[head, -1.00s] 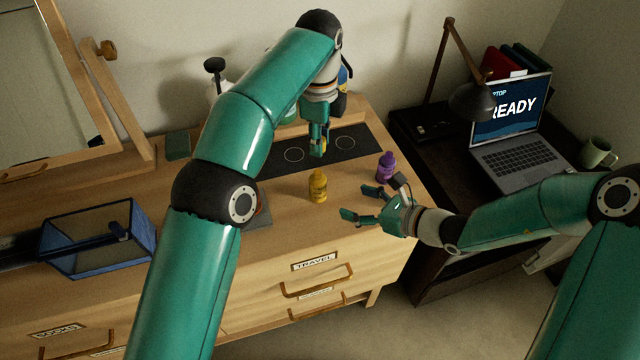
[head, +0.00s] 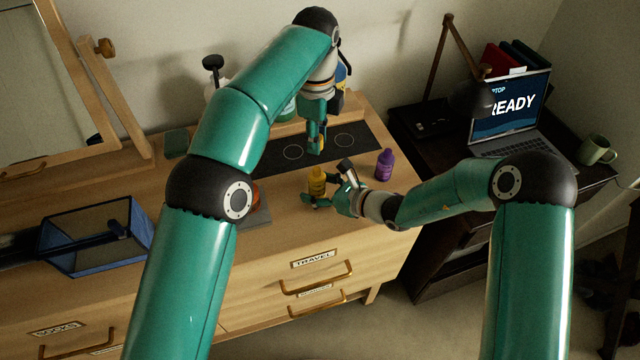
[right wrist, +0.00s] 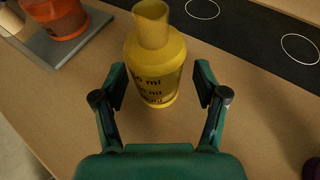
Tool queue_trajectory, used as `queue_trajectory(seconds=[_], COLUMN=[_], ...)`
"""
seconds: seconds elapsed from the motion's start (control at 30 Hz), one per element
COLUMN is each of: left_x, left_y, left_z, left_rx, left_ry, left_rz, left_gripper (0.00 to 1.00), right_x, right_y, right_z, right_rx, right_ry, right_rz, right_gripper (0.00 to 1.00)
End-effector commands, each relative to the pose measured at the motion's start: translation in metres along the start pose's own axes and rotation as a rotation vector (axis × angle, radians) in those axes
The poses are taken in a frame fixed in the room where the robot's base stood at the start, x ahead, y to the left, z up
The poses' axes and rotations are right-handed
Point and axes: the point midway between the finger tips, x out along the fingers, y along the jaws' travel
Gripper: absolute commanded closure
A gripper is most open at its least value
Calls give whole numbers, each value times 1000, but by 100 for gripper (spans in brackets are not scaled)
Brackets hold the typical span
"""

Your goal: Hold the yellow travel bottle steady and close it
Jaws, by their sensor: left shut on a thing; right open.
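The yellow travel bottle (head: 317,184) stands upright on the dresser top. In the right wrist view the bottle (right wrist: 156,60) has dark lettering and an open, uncapped neck. My right gripper (head: 328,195) is low beside it; in the right wrist view its open fingers (right wrist: 160,88) stand on either side of the bottle's lower body, with gaps visible. My left gripper (head: 317,147) points down above and behind the bottle, over the black mat's edge. It is shut on a small yellow thing, probably the cap, mostly hidden by the fingers.
A purple bottle (head: 385,164) stands to the right. The black mat (head: 362,152) with white circles lies behind. An orange container (right wrist: 60,20) sits on a grey pad (right wrist: 47,50) left of the bottle. A blue mesh box (head: 90,240) is at the left.

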Motion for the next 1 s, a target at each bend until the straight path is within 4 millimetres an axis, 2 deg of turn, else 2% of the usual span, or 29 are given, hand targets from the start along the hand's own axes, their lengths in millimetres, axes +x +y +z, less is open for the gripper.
queue_trajectory(seconds=[0.37, 0.7, 0.8, 1.0], left_x=[0, 0, 0, 1], left_y=[0, 0, 0, 0], left_z=[0, 0, 0, -1], left_rx=[0, 1, 1, 1], left_ry=[0, 0, 0, 0], left_rz=[0, 0, 0, 1], left_gripper=[84, 84, 84, 84], right_x=[4, 3, 3, 3], right_y=[0, 0, 0, 0], right_z=[0, 0, 0, 0], right_rx=[0, 0, 0, 1], right_ry=[0, 0, 0, 0], right_rz=[0, -1, -1, -1], right_gripper=[30, 86, 100, 100])
